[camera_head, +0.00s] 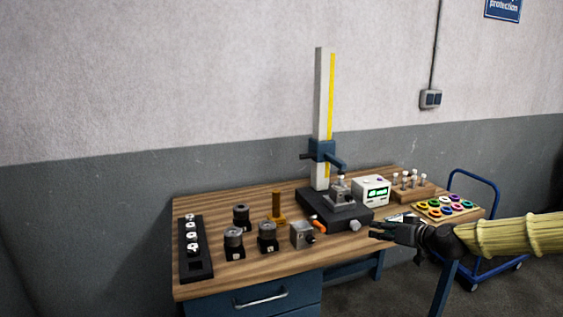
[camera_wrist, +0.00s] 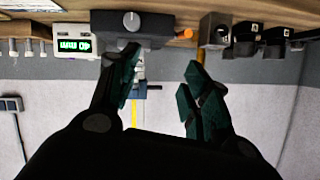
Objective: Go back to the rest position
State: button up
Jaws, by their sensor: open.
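My gripper (camera_head: 385,231) is at the right front of the wooden workbench (camera_head: 215,279) in the head view, at the end of my yellow-sleeved arm. In the wrist view my gripper (camera_wrist: 160,95) has its dark fingers spread apart with nothing between them. Beyond the fingers stand the dark base (camera_wrist: 130,28) of the height gauge and its column. The gripper appears apart from the things on the bench. No separate rest place is marked in view.
The height gauge (camera_head: 322,120) rises from the bench. Near it are a digital display (camera_head: 371,190), a wooden pin rack (camera_head: 411,193), a tray of coloured rings (camera_head: 447,208), a metal block (camera_head: 302,234), black holders and a black rack (camera_head: 204,269). A blue cart (camera_head: 482,178) stands at right.

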jog(key=s+a+f+m+g+h, duration=0.15)
jog(key=s+a+f, duration=0.25)
jog(key=s+f, duration=0.45)
jog(key=s+a+f+g, duration=0.3)
jog(key=s+f, duration=0.2)
jog(key=f, duration=0.7)
jog(key=s+a+f+g, duration=0.2)
jog(key=s+a+f, duration=0.2)
jog(key=s+f, duration=0.45)
jog(key=s+d+f+g+h, duration=0.1)
jog(key=s+f, duration=0.3)
jog(key=s, duration=0.6)
jog(key=s+d+f+m+g+h, duration=0.1)
jog(key=s+f, duration=0.4)
jog(key=s, duration=0.5)
jog(key=s+d+f+g+h, duration=0.1)
jog(key=s+f+g+h, duration=0.1)
jog(key=s, duration=0.8)
notch_tip(320, 180, down, 2)
jog(key=shift+f+g, duration=0.25)
jog(key=shift+g, duration=0.5)
